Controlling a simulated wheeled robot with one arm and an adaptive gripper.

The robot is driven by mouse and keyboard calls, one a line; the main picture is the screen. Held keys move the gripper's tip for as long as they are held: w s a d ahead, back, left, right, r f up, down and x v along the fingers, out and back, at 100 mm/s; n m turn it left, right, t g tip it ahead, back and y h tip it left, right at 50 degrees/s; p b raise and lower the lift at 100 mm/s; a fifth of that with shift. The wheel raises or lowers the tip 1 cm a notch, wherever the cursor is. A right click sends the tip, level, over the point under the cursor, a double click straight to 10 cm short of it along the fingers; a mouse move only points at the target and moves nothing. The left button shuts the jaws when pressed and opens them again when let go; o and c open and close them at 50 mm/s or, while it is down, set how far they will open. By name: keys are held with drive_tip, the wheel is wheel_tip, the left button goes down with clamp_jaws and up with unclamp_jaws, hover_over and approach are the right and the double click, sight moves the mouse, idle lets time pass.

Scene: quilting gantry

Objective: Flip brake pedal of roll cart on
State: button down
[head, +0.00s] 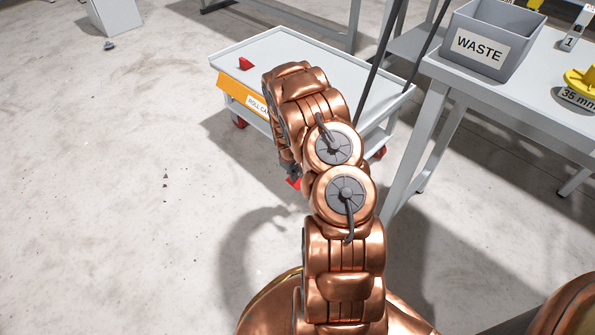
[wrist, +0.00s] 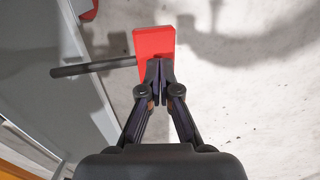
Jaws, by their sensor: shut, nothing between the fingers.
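The roll cart (head: 240,48) has a pale grey top, a lower shelf and an orange label strip on its near side. It stands beyond my arm, which covers part of it. The brake pedal (wrist: 154,40) is a red plate on a dark rod (wrist: 88,69) in the wrist view. A small part of the red pedal shows beside my arm in the head view (head: 293,183). My gripper (wrist: 159,70) is shut and empty, its tips at the pedal's lower edge; I cannot tell whether they touch. In the head view my gripper is mostly hidden by the arm.
A grey table (head: 450,75) at the right bears a waste bin (head: 482,40) and a yellow item (head: 582,80). Red casters (head: 239,122) are under the cart.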

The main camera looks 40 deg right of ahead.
drive_tip(key=shift+f, duration=0.8)
drive_tip(key=shift+f, duration=0.2)
drive_tip(key=shift+a+r, duration=0.1)
drive_tip(key=a+r+p, duration=0.4)
drive_tip(key=r+p, duration=0.1)
drive_tip(key=r, duration=0.8)
drive_tip(key=shift+r, duration=0.3)
drive_tip(key=shift+s, duration=0.1)
